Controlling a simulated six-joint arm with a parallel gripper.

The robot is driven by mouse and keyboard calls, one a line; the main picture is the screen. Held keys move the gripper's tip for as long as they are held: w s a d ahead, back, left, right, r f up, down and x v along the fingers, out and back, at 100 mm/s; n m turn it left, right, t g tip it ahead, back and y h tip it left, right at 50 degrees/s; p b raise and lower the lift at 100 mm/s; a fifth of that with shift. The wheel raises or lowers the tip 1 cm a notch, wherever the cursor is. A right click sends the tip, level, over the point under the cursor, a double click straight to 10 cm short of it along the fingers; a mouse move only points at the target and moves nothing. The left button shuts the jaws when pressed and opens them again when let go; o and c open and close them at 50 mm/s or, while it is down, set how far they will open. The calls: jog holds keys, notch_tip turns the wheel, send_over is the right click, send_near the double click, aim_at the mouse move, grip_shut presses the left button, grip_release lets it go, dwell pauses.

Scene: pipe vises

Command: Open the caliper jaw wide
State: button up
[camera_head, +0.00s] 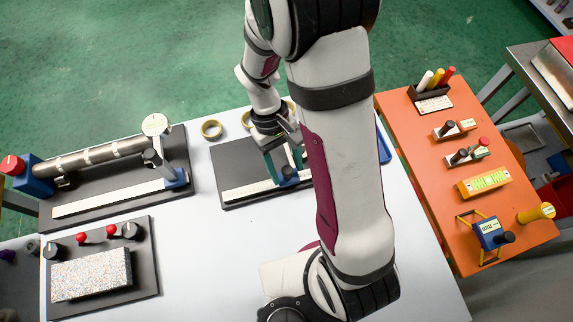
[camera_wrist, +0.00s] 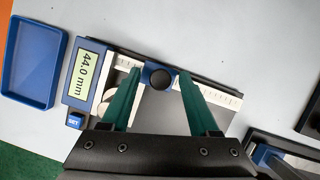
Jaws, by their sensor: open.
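The caliper lies on a dark base plate (camera_head: 236,160), partly hidden behind my arm in the head view. In the wrist view its blue display unit (camera_wrist: 79,91) reads 44.0 mm, with a blue SET button (camera_wrist: 75,120) below. A white ruled scale (camera_wrist: 218,94) runs to the right of it. A round dark knob (camera_wrist: 160,77) on a blue slider stands on the scale. My gripper (camera_wrist: 158,72) is open, with one green finger on each side of the knob. Small gaps appear; I cannot tell whether either finger touches it. The slider shows in the head view (camera_head: 288,174).
A blue tray (camera_wrist: 35,63) lies left of the display. A pipe fixture (camera_head: 95,158) and a speckled block fixture (camera_head: 92,276) stand at left. Tape rings (camera_head: 212,129) lie behind the caliper. An orange table (camera_head: 430,150) with small devices is at right.

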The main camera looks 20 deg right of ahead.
jog(key=shift+s+f, duration=0.15)
jog(key=shift+f, duration=0.2)
grip_shut()
dwell(1.2)
